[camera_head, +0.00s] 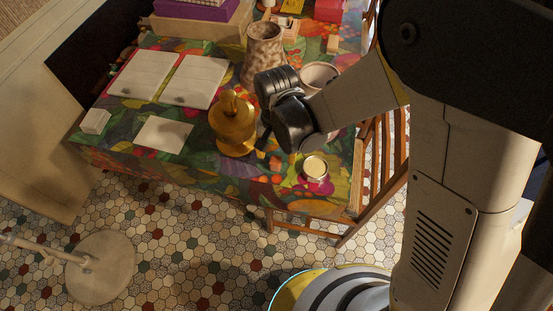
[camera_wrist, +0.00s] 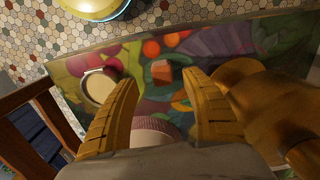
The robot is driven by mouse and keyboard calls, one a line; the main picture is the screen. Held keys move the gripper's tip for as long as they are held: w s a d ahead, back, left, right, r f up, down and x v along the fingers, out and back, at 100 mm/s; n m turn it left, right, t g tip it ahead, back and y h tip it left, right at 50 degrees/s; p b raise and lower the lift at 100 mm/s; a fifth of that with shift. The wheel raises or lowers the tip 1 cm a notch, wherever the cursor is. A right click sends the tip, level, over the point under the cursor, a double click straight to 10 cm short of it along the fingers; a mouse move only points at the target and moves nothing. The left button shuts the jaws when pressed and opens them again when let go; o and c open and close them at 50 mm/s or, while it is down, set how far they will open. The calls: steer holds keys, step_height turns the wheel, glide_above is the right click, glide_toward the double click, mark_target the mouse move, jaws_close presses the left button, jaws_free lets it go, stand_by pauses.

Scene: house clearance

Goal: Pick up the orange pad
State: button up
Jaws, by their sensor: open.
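A small orange block (camera_wrist: 161,72), which looks like the orange pad, lies on the patterned tablecloth in the wrist view. It shows just beyond the gap between my yellow fingers, apart from both. My gripper (camera_wrist: 161,84) is open and has nothing between its fingers. In the head view my gripper (camera_head: 265,139) points down over the table, right of the golden lidded jar (camera_head: 234,130).
The golden jar (camera_wrist: 262,105) stands close beside my right finger in the wrist view. An open round tin (camera_head: 315,168) sits near the table's front right corner. A speckled vase (camera_head: 264,48) and pale bowl (camera_head: 318,73) stand behind my gripper. A wooden chair (camera_head: 390,160) borders the right.

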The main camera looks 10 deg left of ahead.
mark_target(275, 160)
steer(key=f+b, duration=0.1)
steer(key=f, duration=0.1)
steer(key=f+b, duration=0.2)
steer(key=f, duration=0.1)
steer(key=shift+w+a+f, duration=0.1)
steer(key=shift+w+a, duration=0.05)
steer(key=shift+a, duration=0.05)
steer(key=c, duration=1.1)
steer(key=shift+r, duration=0.2)
steer(key=shift+r+p, duration=0.2)
steer(key=shift+p, duration=0.15)
jaws_close()
step_height(275, 160, up, 4)
steer(key=shift+f+p, duration=0.1)
steer(key=shift+p, duration=1)
steer(key=d+r+p, duration=0.2)
steer(key=d+r, duration=0.1)
steer(key=d, duration=0.3)
steer(key=s+d+r+p, duration=0.1)
steer(key=d+r+p, duration=0.1)
steer(key=d, duration=0.3)
steer(key=shift+d+r, duration=0.35)
steer(key=shift+r, duration=0.5)
steer(key=shift+s, duration=0.1)
